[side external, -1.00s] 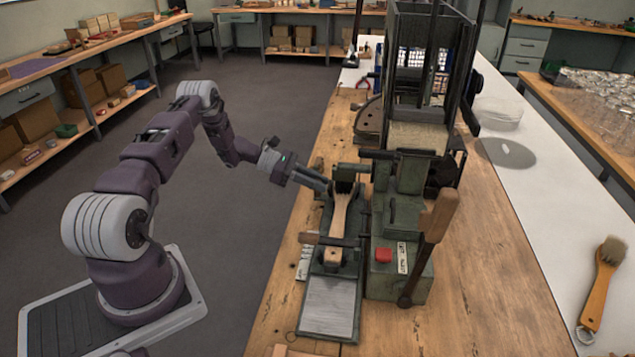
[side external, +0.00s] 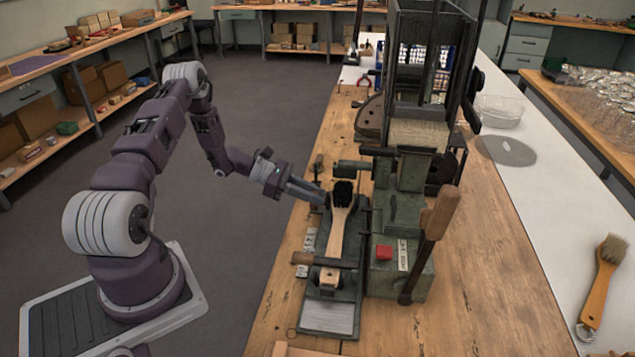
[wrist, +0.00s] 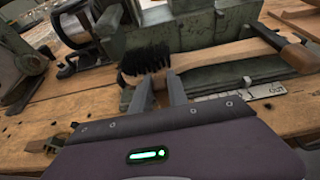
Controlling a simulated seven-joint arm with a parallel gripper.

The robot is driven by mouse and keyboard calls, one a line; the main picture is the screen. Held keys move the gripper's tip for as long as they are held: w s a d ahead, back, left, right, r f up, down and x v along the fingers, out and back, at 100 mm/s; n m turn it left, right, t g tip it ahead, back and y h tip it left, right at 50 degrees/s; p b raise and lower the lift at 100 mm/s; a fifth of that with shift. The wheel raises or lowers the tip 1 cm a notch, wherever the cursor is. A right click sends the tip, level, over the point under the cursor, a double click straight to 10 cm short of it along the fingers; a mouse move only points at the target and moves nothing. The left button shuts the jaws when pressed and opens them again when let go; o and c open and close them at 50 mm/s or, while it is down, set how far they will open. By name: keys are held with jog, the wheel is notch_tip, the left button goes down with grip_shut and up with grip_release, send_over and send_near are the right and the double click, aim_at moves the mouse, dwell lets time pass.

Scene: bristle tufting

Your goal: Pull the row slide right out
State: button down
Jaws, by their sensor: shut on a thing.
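The row slide appears to be the dark green carriage (side external: 350,268) on the bench in the side view. A wooden brush (side external: 338,232) with a black bristle head lies clamped on it, and the brush also shows in the wrist view (wrist: 220,60). My gripper (side external: 322,197) reaches in from the left at the bristle end. In the wrist view its fingers (wrist: 160,90) are shut on a small brownish piece beside the bristle head, seemingly the slide's grip. How that piece joins the slide is hidden by the fingers.
The green tufting machine (side external: 400,215), with a wooden lever (side external: 437,215) and red button (side external: 383,253), stands close to the right. A clamp handle (side external: 305,258) sticks out left over the bench. A bare metal plate (side external: 327,318) shows at the slide's near end.

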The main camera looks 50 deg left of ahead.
jog(key=s+d, duration=0.4)
jog(key=c, duration=1.3)
grip_release()
jog(key=shift+s+a+r, duration=0.1)
jog(key=shift+a, duration=0.15)
jog(key=v, duration=0.6)
jog(key=shift+s+a+r, duration=0.1)
jog(key=shift+s+a, duration=0.05)
jog(key=shift+s, duration=0.1)
